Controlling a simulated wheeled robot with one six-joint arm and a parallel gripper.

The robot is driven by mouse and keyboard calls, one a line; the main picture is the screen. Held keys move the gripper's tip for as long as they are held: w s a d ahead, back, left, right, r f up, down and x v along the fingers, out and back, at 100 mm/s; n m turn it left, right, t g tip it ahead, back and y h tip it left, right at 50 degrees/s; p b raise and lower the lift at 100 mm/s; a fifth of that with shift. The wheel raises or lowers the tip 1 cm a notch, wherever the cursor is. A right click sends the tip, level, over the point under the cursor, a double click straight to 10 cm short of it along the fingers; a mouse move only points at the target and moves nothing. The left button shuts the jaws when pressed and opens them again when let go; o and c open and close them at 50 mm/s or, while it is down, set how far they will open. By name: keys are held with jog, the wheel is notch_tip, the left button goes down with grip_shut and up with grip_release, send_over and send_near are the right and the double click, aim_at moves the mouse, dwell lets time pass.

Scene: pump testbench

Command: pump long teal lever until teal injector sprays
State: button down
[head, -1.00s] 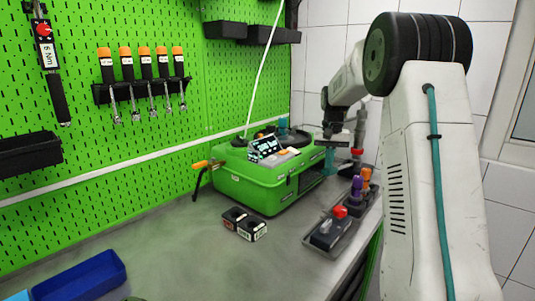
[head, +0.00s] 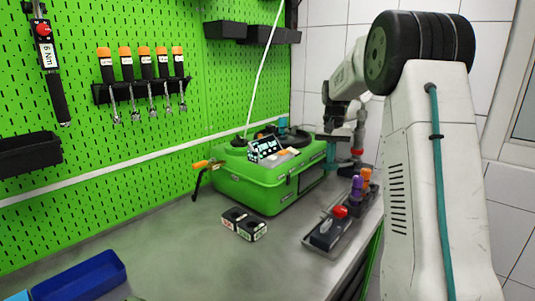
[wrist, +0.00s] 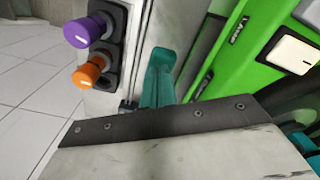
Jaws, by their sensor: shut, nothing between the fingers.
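A teal lever (head: 331,153) stands upright at the right end of the green case, near the bench edge. In the wrist view the teal lever (wrist: 157,80) rises just beyond the dark screwed plate of my wrist. My gripper (head: 331,127) is shut and empty, pointing down just above the teal lever in the head view. I cannot tell whether it touches the lever. Its fingertips are hidden in the wrist view. I cannot pick out the teal injector for sure, and I see no spray.
The green case (head: 262,185) sits against the pegboard with a small display (head: 263,150) on top. A tray (head: 318,243) with a red button (head: 340,212) and purple (head: 357,185) and orange knobs (head: 366,175) lies right of it. A black block (head: 244,223) stands in front.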

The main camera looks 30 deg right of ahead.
jog(key=shift+r, duration=3)
jog(key=shift+f, duration=0.25)
jog(key=s+a+f+n, duration=0.1)
jog(key=s+a+n, duration=0.2)
jog(key=s+a, duration=1.2)
jog(key=s+a+f+n+t, duration=0.1)
jog(key=s+a+n, duration=0.3)
jog(key=s+a, duration=1.1)
jog(key=shift+s+a+f+n, duration=0.35)
jog(key=shift+s+f, duration=0.35)
jog(key=shift+s, duration=2.65)
